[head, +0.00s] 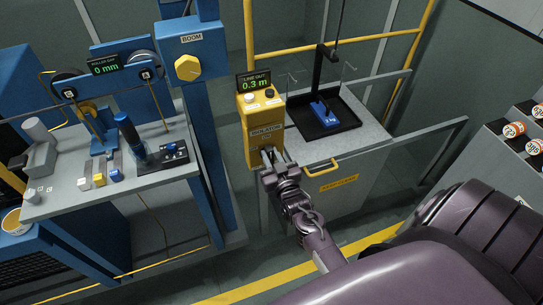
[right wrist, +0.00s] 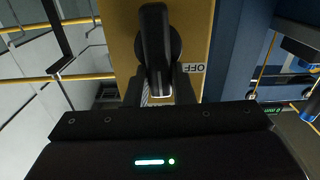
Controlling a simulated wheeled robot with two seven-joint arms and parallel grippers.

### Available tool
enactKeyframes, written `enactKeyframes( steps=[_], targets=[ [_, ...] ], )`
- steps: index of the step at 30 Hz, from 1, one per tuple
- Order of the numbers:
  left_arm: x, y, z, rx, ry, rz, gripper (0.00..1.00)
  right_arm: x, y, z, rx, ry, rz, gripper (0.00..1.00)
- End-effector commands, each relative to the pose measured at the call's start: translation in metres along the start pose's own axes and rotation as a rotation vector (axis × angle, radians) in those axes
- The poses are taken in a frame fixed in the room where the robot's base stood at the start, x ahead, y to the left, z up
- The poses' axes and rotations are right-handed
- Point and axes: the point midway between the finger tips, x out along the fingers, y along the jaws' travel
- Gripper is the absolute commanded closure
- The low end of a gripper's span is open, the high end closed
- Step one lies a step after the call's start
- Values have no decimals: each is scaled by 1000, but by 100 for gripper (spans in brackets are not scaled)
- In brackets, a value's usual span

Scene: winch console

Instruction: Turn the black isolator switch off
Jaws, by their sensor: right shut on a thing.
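The yellow isolator box (head: 250,135) stands at the left end of the grey cabinet in the head view. Its front carries an ISOLATOR label, and my right gripper (head: 269,156) is up against it below that label. In the right wrist view the black isolator switch (right wrist: 155,45) is a long handle on a round black base on the yellow face. My right gripper (right wrist: 158,90) is shut on the handle's near end, one finger on each side. The handle runs up and down the picture; the OFF label (right wrist: 195,68) is beside it, to the right. My left gripper is not in view.
The box top has a white and a dark button, with a LINE OUT display (head: 254,84) reading 0.3 m behind. A black tray (head: 345,122) with a blue block lies to the right on the cabinet. A yellow handle (head: 321,168) juts from the cabinet front. A lever console (head: 70,200) stands left.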

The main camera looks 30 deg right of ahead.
Motion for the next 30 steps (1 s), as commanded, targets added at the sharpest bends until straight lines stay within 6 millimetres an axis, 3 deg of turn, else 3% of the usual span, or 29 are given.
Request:
enactKeyframes(
  steps=[8,30],
  targets=[
    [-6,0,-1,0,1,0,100,0,-4,0,-172,0,-3,100],
    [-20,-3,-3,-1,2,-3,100,0,-17,8,-872,0,-3,100]
  ],
)
